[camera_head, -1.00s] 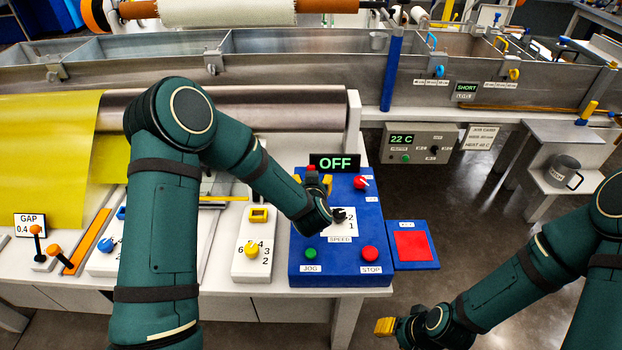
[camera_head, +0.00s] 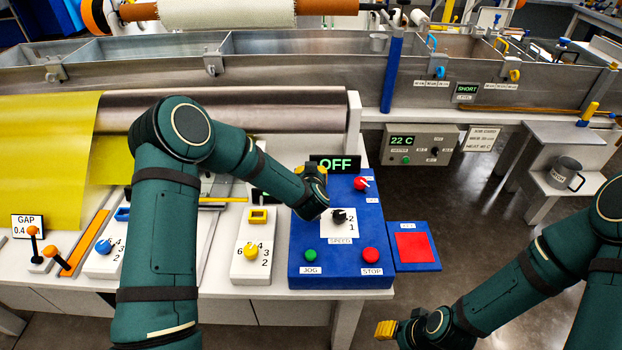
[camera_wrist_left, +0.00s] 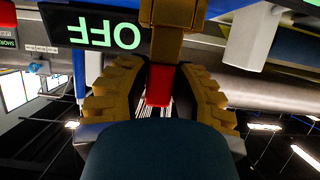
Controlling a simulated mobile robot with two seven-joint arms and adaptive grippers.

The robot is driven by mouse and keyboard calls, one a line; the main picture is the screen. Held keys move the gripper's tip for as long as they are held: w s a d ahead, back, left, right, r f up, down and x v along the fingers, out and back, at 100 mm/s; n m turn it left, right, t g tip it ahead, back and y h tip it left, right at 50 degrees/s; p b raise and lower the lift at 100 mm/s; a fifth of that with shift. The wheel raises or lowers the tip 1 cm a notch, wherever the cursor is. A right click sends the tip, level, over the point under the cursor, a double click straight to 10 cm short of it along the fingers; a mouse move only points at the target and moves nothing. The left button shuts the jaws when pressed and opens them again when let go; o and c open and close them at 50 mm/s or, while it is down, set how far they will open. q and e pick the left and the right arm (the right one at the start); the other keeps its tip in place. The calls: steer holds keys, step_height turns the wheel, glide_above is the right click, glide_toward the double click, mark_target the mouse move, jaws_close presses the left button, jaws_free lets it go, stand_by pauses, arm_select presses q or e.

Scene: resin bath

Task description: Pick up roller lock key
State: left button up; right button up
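My left gripper (camera_head: 313,172) is at the back of the blue control box (camera_head: 312,277), just below the OFF display (camera_head: 334,164). In the left wrist view its yellow-padded fingers (camera_wrist_left: 160,75) are drawn in on both sides of a tan and red piece, apparently the roller lock key (camera_wrist_left: 158,90). The fingers look shut on it. The key is mostly hidden in the head view, and I cannot tell whether it is clear of the box. My right gripper (camera_head: 386,328) is low at the front right, away from the box; its finger gap is not clear.
A blue tray with a red pad (camera_head: 413,246) adjoins the control box's right side. The box carries a black speed knob (camera_head: 339,216), a red knob (camera_head: 361,183), a green jog button (camera_head: 310,255) and a red stop button (camera_head: 370,255). The steel roller (camera_head: 230,110) lies behind.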

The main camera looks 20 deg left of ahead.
arm_select(q)
jaws_close()
